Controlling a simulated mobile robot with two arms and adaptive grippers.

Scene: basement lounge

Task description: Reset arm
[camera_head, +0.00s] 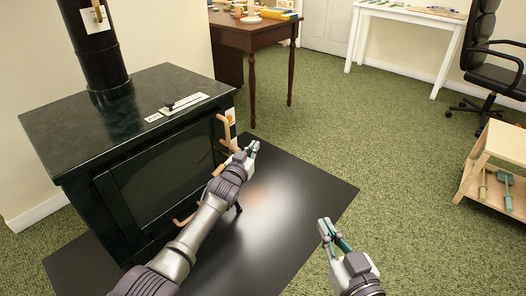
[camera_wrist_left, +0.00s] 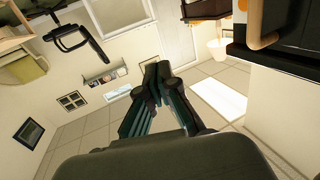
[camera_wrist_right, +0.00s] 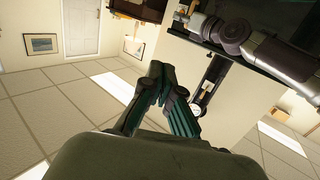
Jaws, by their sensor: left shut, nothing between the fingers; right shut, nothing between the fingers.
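My left gripper (camera_head: 252,149) is shut and empty in the head view, held in front of the dark stove near its wooden handle. Its closed fingers also show in the left wrist view (camera_wrist_left: 157,72). My left arm reaches in from the bottom left, above the black floor plate. My right gripper (camera_head: 326,226) is shut and empty in the head view, lower right, over the green carpet beside the plate's edge. Its closed fingers show in the right wrist view (camera_wrist_right: 157,72). Neither gripper is seen holding anything.
The dark stove (camera_head: 120,115) with a wooden handle (camera_head: 223,130) stands at left on a black floor plate (camera_head: 300,190). A brown table (camera_head: 253,38) with items is behind. A white table (camera_head: 410,14), black office chair (camera_head: 492,55) and wooden shelf unit (camera_head: 508,140) are right. Carpet between is clear.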

